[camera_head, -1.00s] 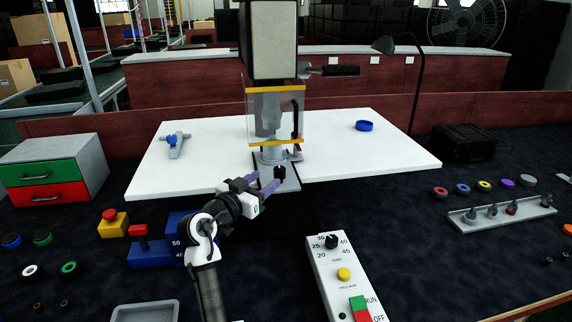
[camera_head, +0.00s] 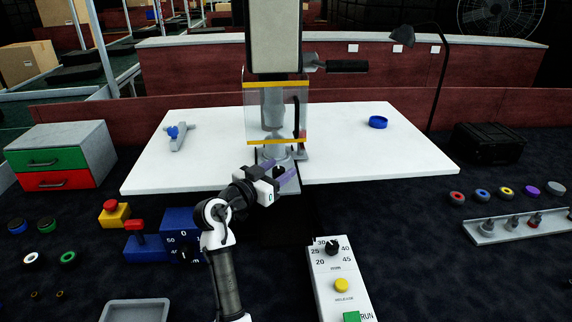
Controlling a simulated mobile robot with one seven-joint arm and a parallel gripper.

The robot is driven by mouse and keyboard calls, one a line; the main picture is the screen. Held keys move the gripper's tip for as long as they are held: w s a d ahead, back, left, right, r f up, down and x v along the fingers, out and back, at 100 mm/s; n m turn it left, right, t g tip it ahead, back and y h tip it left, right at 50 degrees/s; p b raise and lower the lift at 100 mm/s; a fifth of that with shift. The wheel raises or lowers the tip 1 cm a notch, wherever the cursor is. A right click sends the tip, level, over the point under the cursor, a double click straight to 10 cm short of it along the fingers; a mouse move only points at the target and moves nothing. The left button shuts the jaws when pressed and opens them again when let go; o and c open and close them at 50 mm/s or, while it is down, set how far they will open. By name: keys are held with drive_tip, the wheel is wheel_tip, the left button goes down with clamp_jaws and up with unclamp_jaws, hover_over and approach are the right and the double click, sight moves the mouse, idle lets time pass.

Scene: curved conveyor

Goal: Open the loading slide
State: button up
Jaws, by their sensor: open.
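The loading slide (camera_head: 289,189) is a narrow grey plate in the slot of the white table (camera_head: 375,163), under the machine's clear guard. A small black knob (camera_head: 280,170) stands near its front end. My gripper (camera_head: 287,170) has purple fingers, open and spread around the knob, with the tips just past it. Whether either finger touches the knob I cannot tell. My gripper hides part of the knob and the slide's left front.
The machine head (camera_head: 274,40) and clear guard (camera_head: 275,112) with yellow edges stand just behind my gripper. A blue dial box (camera_head: 181,222) and red-buttoned boxes are to the left. A control panel (camera_head: 341,285) is at front right.

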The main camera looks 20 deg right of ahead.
drive_tip(key=shift+w+d, duration=0.15)
drive_tip(key=shift+d, duration=0.1)
clamp_jaws()
idle(0.3)
